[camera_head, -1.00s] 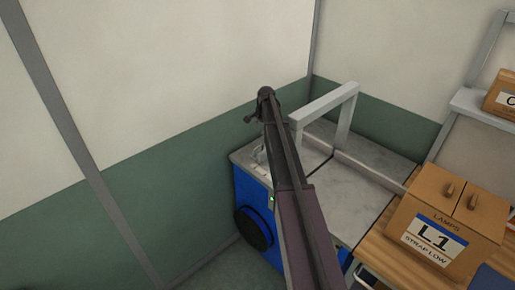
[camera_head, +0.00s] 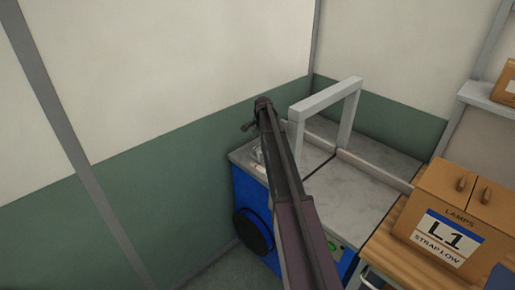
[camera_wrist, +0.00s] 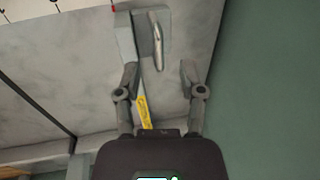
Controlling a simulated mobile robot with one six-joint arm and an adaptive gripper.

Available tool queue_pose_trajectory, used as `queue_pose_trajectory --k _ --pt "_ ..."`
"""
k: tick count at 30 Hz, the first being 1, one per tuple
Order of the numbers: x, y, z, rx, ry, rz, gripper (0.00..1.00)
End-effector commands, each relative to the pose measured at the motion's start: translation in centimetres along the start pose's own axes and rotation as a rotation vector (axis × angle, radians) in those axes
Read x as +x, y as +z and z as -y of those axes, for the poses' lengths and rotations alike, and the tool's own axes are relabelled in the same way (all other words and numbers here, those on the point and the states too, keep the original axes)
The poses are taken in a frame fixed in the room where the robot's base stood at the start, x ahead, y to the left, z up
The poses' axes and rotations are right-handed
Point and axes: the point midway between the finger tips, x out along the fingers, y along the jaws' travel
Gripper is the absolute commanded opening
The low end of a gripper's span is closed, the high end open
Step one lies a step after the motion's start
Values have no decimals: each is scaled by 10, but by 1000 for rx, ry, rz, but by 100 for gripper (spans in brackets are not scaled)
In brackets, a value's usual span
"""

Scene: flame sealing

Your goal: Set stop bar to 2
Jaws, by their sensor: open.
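In the wrist view, my gripper (camera_wrist: 160,78) is open, its two fingers apart over the grey machine top. A grey block with a shiny metal handle (camera_wrist: 157,40) lies just beyond the fingertips, and a grey bar with a yellow label (camera_wrist: 143,110) runs between the fingers. I take this to be the stop bar. Black scale ticks and a red mark show at the top left edge; their numbers are not readable.
The blue machine (camera_head: 247,190) has a grey top (camera_head: 350,200) with a grey arch (camera_head: 330,98) over it. A wooden table holds a carton marked L1 (camera_head: 462,215) at the right. A green and cream wall stands close on the left.

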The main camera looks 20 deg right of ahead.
Motion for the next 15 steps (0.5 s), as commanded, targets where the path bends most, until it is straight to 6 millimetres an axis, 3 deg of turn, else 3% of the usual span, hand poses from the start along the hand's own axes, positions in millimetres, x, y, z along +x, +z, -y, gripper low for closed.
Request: queue_pose_trajectory --k 15 --pt "40 0 0 0 0 0 51"
